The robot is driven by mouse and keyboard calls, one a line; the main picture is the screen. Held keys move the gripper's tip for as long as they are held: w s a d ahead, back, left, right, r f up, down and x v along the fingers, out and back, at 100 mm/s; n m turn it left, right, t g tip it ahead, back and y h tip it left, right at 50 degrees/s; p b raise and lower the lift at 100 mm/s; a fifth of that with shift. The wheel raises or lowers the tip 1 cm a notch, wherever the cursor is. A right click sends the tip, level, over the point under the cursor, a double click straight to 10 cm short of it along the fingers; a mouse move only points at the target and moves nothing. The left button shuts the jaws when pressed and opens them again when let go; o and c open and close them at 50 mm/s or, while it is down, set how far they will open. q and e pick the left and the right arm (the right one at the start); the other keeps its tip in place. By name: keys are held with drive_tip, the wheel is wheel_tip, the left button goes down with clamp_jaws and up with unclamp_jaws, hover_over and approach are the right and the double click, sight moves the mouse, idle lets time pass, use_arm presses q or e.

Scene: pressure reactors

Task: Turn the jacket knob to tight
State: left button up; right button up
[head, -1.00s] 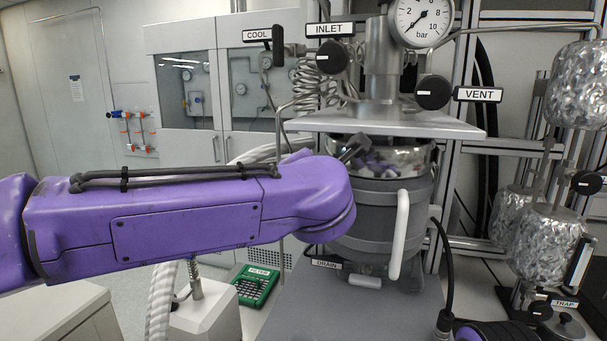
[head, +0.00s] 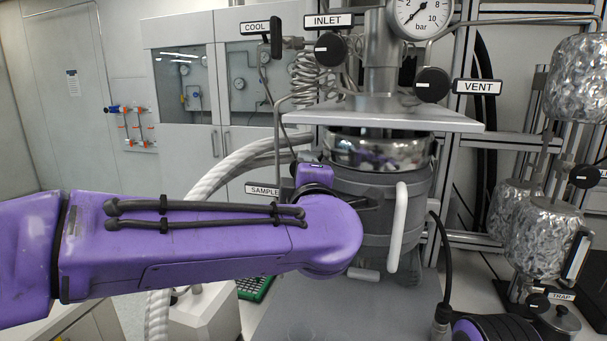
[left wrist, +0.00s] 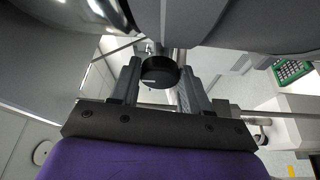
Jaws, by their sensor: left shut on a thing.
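A round black knob (left wrist: 160,71) with a small white mark shows in the left wrist view, between the two dark fingers of my left gripper (left wrist: 160,78). The gripper is shut on this knob, a finger on each side. In the head view my purple left arm hides the fingers and the knob, in front of the left side of the grey reactor vessel (head: 368,222). I can read no jacket label, so the pictures do not show which label belongs to this knob. My right gripper is not seen.
The SAMPLE label (head: 264,190) is just above my arm. The COOL (head: 255,28), INLET (head: 328,20) and VENT (head: 477,87) labels are higher up. A white handle (head: 398,228) stands out from the vessel's front. A thick white hose (head: 235,168) runs behind my arm.

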use_arm(q)
drive_tip(key=shift+r, duration=0.1)
idle(0.4)
drive_tip(key=o, duration=0.8)
drive_tip(key=shift+c, duration=0.2)
drive_tip(key=shift+w, duration=0.1)
drive_tip(key=s+b, duration=0.1)
drive_tip(key=s, duration=0.2)
drive_tip(key=s+b, duration=0.1)
drive_tip(key=s, duration=0.3)
drive_tip(key=s+b, duration=0.2)
drive_tip(key=s, duration=0.1)
drive_tip(key=shift+s+d+f, duration=0.25)
drive_tip(key=shift+d+f, duration=0.15)
